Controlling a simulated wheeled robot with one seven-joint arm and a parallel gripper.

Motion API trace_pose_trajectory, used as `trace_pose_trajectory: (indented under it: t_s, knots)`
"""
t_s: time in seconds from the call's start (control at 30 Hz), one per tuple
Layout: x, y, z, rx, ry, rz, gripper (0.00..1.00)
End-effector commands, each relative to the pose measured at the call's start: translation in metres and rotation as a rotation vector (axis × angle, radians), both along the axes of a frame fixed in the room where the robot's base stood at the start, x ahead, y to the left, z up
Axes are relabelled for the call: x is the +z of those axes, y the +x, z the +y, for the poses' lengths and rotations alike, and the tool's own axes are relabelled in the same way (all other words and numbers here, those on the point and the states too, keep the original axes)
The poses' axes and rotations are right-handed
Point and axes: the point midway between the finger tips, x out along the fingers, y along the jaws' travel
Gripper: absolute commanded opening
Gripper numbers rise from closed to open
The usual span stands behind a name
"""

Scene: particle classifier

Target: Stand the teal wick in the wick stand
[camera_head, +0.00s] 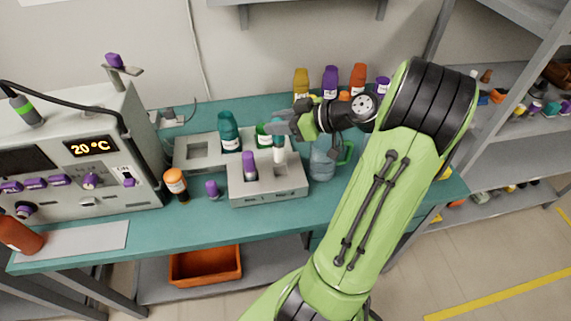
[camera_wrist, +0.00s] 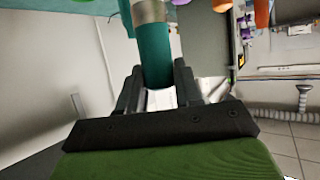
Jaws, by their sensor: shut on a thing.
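The teal wick (camera_wrist: 154,55) is between my gripper's fingers in the wrist view, with a metal collar (camera_wrist: 148,11) at its far end. In the head view my gripper (camera_head: 283,128) is over the back right of a grey block that looks like the wick stand (camera_head: 268,190). The wick (camera_head: 279,142) shows below the fingers, roughly upright, with a pale lower part over the right side of the block. I cannot tell whether its lower end is inside a hole. A purple piece (camera_head: 250,165) stands in the block's left side. My gripper is shut on the wick.
A grey rack (camera_head: 197,153) with teal and green bottles stands behind the block. A glass jug (camera_head: 322,160) is close on the right. An orange-capped bottle (camera_head: 176,184) and small purple piece (camera_head: 212,189) stand left. The bench (camera_head: 200,228) is clear in front.

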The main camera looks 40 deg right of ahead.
Motion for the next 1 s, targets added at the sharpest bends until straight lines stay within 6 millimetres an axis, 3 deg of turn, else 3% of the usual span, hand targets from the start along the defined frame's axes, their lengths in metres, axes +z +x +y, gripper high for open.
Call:
trace_pose_trajectory:
  t_s: [0.1, 0.3, 0.6, 0.97, 1.0]
  knots:
    - [-0.007, 0.000, 0.000, 0.000, 0.003, 0.000, 0.00]
    - [-0.054, 0.000, 0.001, 0.001, 0.005, 0.000, 0.00]
    - [-0.099, 0.000, 0.001, 0.000, 0.005, 0.001, 0.00]
    - [-0.104, 0.000, 0.001, 0.000, -0.001, 0.000, 0.00]
    - [-0.103, 0.000, 0.001, 0.000, 0.000, 0.000, 0.39]
